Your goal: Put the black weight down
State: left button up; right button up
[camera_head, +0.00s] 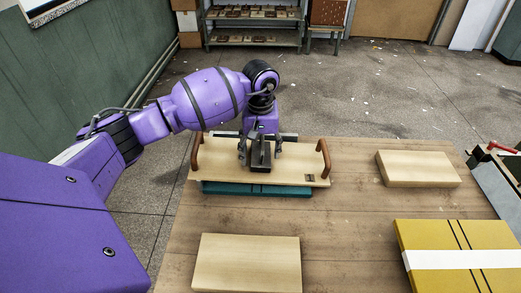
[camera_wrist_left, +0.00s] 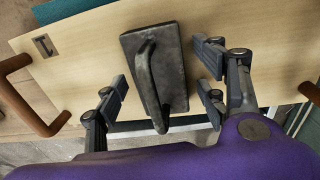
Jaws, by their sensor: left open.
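The black weight (camera_head: 260,156), a dark block with a curved handle, rests on a light wooden board (camera_head: 214,172) with brown handles at both ends. The weight also shows in the left wrist view (camera_wrist_left: 172,62), flat on the board with its handle up. My left gripper (camera_head: 260,150) is over the weight. In the left wrist view its fingers (camera_wrist_left: 165,75) stand open on either side of the weight, with a gap to it on both sides. My right gripper does not show.
The board lies on a teal piece (camera_head: 255,190) on the wooden table (camera_head: 345,225). Pale wooden blocks lie at front left (camera_head: 247,264) and back right (camera_head: 417,168). A yellow box (camera_head: 460,235) with a white band is at front right. The middle of the table is clear.

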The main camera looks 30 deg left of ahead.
pick_arm(q)
notch_tip(320, 180, up, 12)
jog(key=shift+r+b, duration=0.1)
jog(key=shift+b, duration=0.3)
dwell(0.6)
